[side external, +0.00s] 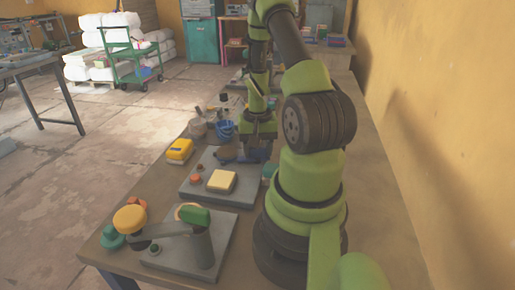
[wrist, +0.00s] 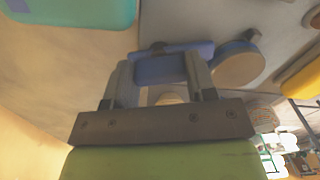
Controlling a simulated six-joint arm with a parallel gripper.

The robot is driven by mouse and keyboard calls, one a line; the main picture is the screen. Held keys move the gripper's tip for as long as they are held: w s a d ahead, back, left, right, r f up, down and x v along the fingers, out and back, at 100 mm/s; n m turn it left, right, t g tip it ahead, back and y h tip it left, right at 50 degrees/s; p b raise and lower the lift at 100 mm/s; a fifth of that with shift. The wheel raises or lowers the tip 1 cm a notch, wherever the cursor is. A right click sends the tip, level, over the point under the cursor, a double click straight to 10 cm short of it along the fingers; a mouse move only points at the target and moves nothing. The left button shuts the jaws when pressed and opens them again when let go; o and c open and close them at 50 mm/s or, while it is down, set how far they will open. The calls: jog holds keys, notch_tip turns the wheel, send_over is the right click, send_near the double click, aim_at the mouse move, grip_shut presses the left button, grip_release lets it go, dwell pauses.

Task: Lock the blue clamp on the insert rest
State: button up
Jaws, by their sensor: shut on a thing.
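The blue clamp (side external: 258,155) is partly hidden by my gripper (side external: 252,147) at the far end of the grey plate (side external: 206,194) in the side view. In the wrist view my gripper (wrist: 160,62) has its two fingers on either side of the clamp's blue bar (wrist: 174,66) and is shut on it. A round blue-rimmed part with a beige face (wrist: 238,63) lies just right of the bar. I cannot tell which part is the insert rest.
A yellow box (side external: 180,150), a blue cup (side external: 223,130) and a teal object (wrist: 75,10) stand nearby. The wall is at right.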

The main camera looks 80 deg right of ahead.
jog(key=shift+m, duration=1.8)
jog(key=o, duration=0.9)
jog(key=shift+o, duration=0.2)
notch_tip(320, 180, up, 10)
